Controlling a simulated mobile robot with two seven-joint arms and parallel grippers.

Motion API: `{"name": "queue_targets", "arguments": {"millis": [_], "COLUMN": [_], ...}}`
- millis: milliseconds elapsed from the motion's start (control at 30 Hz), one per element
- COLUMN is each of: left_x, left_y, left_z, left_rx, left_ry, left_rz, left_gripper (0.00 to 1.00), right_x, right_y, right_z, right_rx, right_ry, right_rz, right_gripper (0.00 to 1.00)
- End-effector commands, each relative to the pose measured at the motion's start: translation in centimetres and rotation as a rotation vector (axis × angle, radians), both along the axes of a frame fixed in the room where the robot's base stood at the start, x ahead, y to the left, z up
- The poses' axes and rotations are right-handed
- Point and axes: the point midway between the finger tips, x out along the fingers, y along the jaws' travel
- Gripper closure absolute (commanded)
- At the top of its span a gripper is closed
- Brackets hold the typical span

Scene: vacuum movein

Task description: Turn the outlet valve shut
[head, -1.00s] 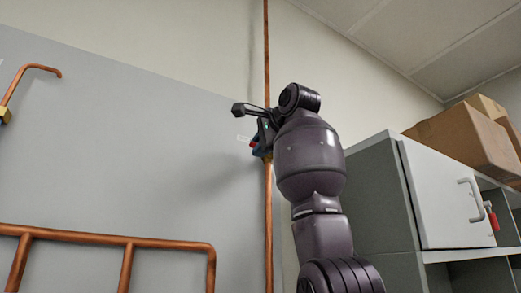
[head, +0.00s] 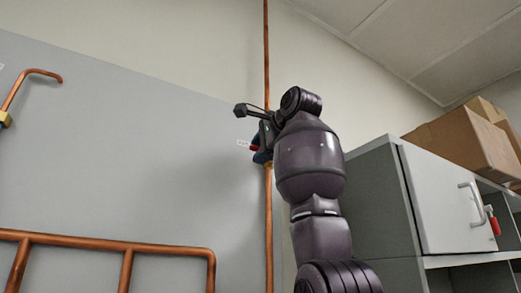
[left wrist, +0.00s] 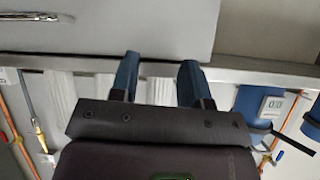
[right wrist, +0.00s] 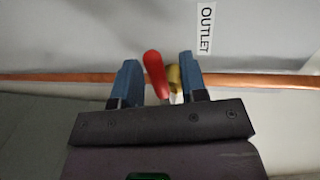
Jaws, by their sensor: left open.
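The outlet valve has a red lever (right wrist: 155,73) and a brass body (right wrist: 175,82) on a copper pipe, beside an OUTLET label (right wrist: 206,28) in the right wrist view. My right gripper (right wrist: 160,78) is open, with its blue fingers on either side of the lever and brass body. The lever is close to the left finger; I cannot tell whether they touch. In the head view my right gripper (head: 263,145) is at the vertical pipe, the red lever (head: 254,148) just shows, and my arm hides most of the valve. My left gripper (left wrist: 158,75) is open and empty.
The copper pipe (head: 267,220) runs up a grey panel (head: 120,150). More copper piping (head: 110,242) is at lower left. A grey cabinet (head: 435,195) with a cardboard box (head: 465,140) on top stands right of my arm. A blue device (left wrist: 268,103) shows in the left wrist view.

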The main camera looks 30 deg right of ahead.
Motion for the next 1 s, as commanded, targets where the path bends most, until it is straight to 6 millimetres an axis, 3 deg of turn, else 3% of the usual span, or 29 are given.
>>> {"name": "queue_targets", "arguments": {"millis": [267,800,1000], "left_x": [0.0,0.4,0.5], "left_y": [0.0,-0.1,-0.2], "left_z": [-0.2,-2.1,-2.2], "left_rx": [0.000,0.000,-0.001], "left_ry": [0.001,-0.006,-0.010], "left_rz": [0.000,-0.003,-0.003], "left_gripper": [0.57,0.57,0.57], "right_x": [-0.5,-8.9,-10.4], "right_y": [0.0,-0.7,-0.8], "right_z": [0.1,1.7,2.0], "right_rx": [-0.001,-0.001,-0.001], "right_ry": [-0.002,-0.001,-0.001], "right_rz": [0.000,0.001,0.000], "right_gripper": [0.60,0.60,0.60]}}
